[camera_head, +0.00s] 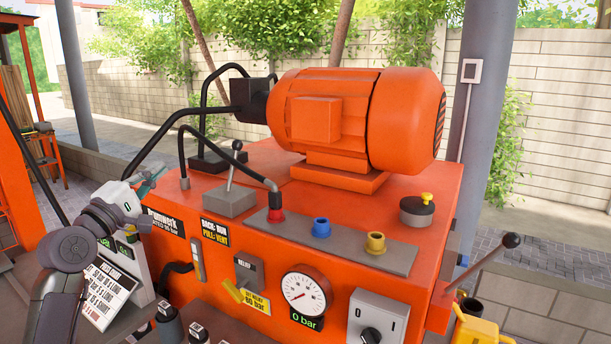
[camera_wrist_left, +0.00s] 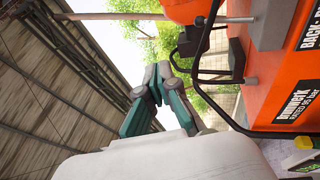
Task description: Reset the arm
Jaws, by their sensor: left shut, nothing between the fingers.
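My left arm comes in from the left in the head view. Its left gripper (camera_head: 150,184) is beside the left end of the orange machine (camera_head: 400,220), near the black label, and holds nothing. The left wrist view shows the gripper's teal fingers (camera_wrist_left: 157,85) shut with their tips together. The machine's orange side also shows there at the right (camera_wrist_left: 284,85). Whether the gripper touches the machine, I cannot tell. My right gripper is not in view.
An orange motor (camera_head: 355,115) sits on the machine, with black hoses at its left. A lever (camera_head: 233,168), a gauge (camera_head: 305,291), a relief handle (camera_head: 236,291) and a knob box (camera_head: 376,322) are on it. A yellow can (camera_head: 482,330) stands at the right.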

